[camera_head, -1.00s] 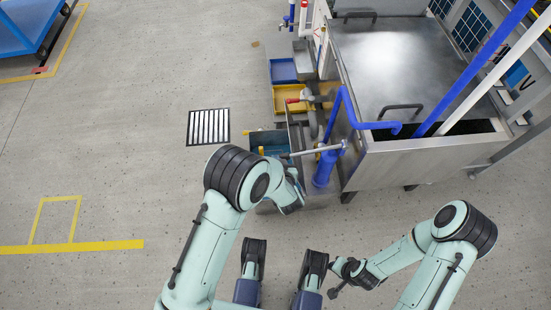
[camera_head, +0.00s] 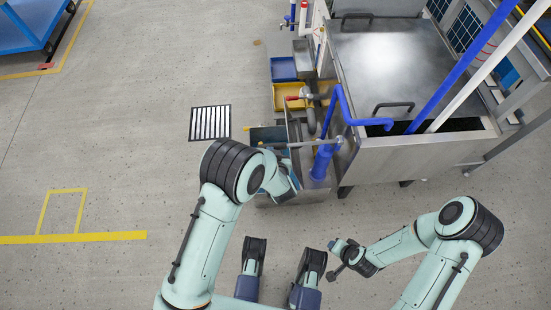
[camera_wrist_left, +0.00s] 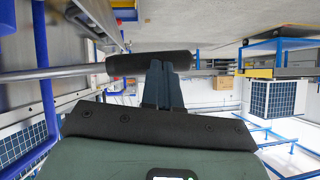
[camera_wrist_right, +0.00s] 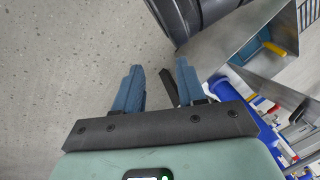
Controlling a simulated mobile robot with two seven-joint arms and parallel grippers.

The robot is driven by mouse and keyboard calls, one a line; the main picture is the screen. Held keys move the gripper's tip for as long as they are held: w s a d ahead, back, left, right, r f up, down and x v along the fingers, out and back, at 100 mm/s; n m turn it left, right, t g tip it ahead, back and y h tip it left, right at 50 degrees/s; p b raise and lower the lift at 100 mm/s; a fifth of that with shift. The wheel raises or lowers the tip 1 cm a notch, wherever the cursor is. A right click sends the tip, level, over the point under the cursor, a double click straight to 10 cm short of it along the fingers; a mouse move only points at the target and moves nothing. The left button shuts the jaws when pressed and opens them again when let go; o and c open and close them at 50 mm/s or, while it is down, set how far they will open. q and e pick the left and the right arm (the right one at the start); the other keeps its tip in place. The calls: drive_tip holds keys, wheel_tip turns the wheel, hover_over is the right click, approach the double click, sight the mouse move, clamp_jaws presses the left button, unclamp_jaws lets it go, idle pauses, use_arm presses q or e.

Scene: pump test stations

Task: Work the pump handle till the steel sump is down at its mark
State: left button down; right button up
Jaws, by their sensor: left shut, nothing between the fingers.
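The blue pump (camera_head: 323,163) stands at the front left corner of the large steel tank. Its steel handle bar (camera_head: 306,143) reaches left toward my left wrist. In the left wrist view the bar (camera_wrist_left: 55,73) ends in a black grip (camera_wrist_left: 150,64). My left gripper (camera_wrist_left: 163,75) is shut and empty, its fingertips at the grip; I cannot tell whether they touch. An open steel sump (camera_wrist_right: 218,47) with teal inside and a yellow piece shows in the right wrist view. In the head view my left arm partly hides it. My right gripper (camera_wrist_right: 158,78) is open and empty over the floor.
The steel tank (camera_head: 385,65) with a lid handle fills the upper right. A blue bin (camera_head: 283,69) and a yellow bin (camera_head: 287,98) stand left of it. A floor grate (camera_head: 210,123) lies further left.

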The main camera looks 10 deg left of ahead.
use_arm(q)
drive_tip(key=a+p+v, duration=0.2)
drive_tip(key=v, duration=0.7)
drive_tip(key=shift+v, duration=0.75)
use_arm(e)
drive_tip(key=s+a+r+g, duration=0.1)
drive_tip(key=s+a+r, duration=0.1)
drive_tip(key=s+r, duration=0.1)
drive_tip(key=shift+s+a+y, duration=0.2)
drive_tip(key=shift+s+y, duration=0.2)
drive_tip(key=shift+s, duration=0.45)
use_arm(q)
drive_tip(key=shift+s, duration=0.1)
use_arm(e)
drive_tip(key=shift+r, duration=0.1)
use_arm(q)
drive_tip(key=shift+f, duration=0.1)
